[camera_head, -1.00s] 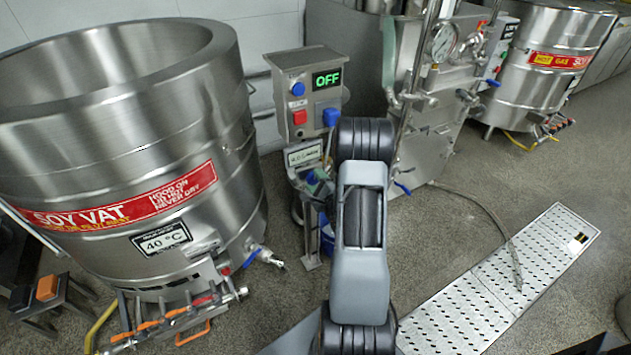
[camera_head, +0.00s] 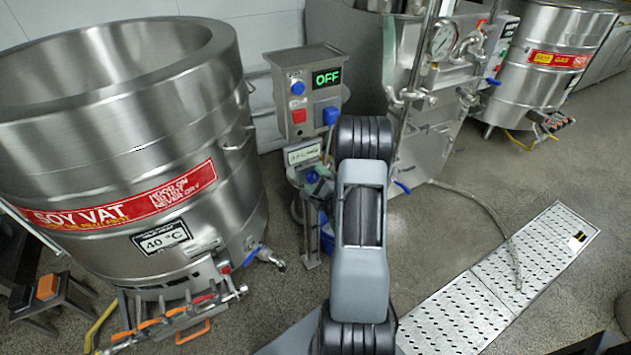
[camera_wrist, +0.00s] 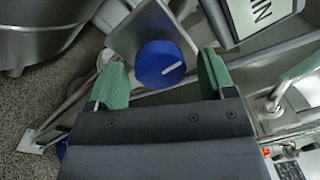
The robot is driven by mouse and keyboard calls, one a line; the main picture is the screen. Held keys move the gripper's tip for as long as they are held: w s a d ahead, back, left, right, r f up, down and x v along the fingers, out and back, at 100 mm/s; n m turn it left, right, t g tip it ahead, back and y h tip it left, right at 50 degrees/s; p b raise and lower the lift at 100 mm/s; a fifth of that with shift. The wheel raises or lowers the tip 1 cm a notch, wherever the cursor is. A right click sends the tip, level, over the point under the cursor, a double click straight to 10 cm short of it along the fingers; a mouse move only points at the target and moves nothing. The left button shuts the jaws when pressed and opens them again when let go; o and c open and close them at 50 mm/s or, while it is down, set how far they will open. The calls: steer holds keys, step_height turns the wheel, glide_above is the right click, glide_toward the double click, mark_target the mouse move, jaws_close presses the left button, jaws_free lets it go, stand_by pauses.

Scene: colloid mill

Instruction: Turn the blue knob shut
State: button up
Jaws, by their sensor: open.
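The blue knob (camera_wrist: 160,64) is round with a white pointer line, set on a steel plate. My gripper (camera_wrist: 162,72) is open, with one green finger on each side of the knob. Gaps show between the knob and both fingers, so the jaws are around it without visible contact. In the head view, a small blue knob (camera_head: 312,177) shows low on the stand under the control box, beside my arm. My arm hides most of my gripper there.
The control box (camera_head: 307,95) reads OFF and carries blue and red buttons and a blue switch. The soy vat (camera_head: 120,150) stands left, with valves low at its front. A steel machine with gauges (camera_head: 430,110) stands right. A drain grate (camera_head: 500,280) lies on open floor.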

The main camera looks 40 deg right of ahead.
steer(key=shift+s, duration=0.1)
steer(key=s+a+p, duration=0.1)
steer(key=s+a, duration=0.1)
steer(key=s, duration=1.1)
steer(key=shift+s+f, duration=0.2)
steer(key=shift+f, duration=0.15)
steer(key=s+d+f+n+g+p, duration=0.2)
steer(key=s+f+n+g, duration=0.3)
steer(key=f+n+g, duration=0.55)
steer(key=a+r+n+g+y+p, duration=0.1)
steer(key=a+r+n+p, duration=0.4)
steer(key=r, duration=1.1)
steer(key=a+r+n+g+y+p, duration=0.1)
steer(key=a+r+n+p, duration=0.4)
steer(key=r, duration=1.2)
steer(key=a+r+n+g+y+p, duration=0.1)
steer(key=a+r+n+p, duration=0.4)
steer(key=a+r+p, duration=0.5)
steer(key=a+r+g, duration=0.1)
steer(key=a+r, duration=0.3)
steer(key=r, duration=0.2)
steer(key=shift+w+r, duration=0.2)
steer(key=shift+w, duration=0.15)
